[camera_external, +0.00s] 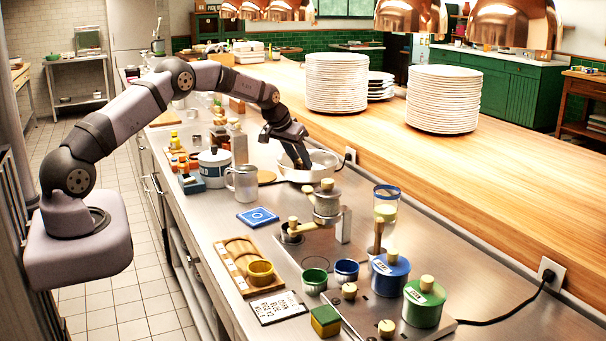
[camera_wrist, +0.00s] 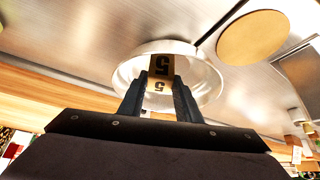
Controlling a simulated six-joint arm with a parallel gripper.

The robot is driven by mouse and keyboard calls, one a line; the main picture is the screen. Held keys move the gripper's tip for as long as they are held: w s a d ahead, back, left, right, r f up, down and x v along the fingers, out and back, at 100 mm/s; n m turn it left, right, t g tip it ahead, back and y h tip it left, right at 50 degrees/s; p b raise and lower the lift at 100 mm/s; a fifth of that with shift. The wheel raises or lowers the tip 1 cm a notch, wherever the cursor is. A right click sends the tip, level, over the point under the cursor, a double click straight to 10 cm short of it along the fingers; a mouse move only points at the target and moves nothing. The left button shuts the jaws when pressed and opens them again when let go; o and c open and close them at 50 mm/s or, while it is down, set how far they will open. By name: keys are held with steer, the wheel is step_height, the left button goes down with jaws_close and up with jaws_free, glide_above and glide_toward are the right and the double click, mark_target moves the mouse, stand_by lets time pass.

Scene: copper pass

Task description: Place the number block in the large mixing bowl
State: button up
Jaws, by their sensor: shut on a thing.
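The number block (camera_wrist: 159,66) is a small wooden block marked with a dark 5, and it is between my fingertips in the wrist view. My gripper (camera_wrist: 160,88) is shut on it. The large mixing bowl (camera_wrist: 206,80) is a round, pale, shiny bowl, and in the wrist view it lies behind the block. In the outside view my gripper (camera_external: 302,165) points down at the bowl (camera_external: 322,176), with its fingertips over the opening. The block is too small to make out there. I cannot tell whether it touches the bowl's inside.
A round wooden board (camera_wrist: 252,37) lies beside the bowl. A grey pitcher (camera_external: 243,183), a white pot (camera_external: 214,167) and a metal grinder (camera_external: 326,204) stand near it on the steel counter. Tall plate stacks (camera_external: 337,83) stand on the raised wooden ledge (camera_external: 480,165).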

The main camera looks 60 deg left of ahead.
steer(key=shift+f, duration=0.4)
steer(key=o, duration=1.1)
steer(key=shift+c, duration=0.2)
steer(key=shift+r, duration=0.1)
steer(key=b+v, duration=0.3)
steer(key=v, duration=0.8)
steer(key=shift+s+r+b, duration=0.2)
steer(key=shift+r+b, duration=0.15)
steer(key=shift+b, duration=0.05)
steer(key=shift+d, duration=0.15)
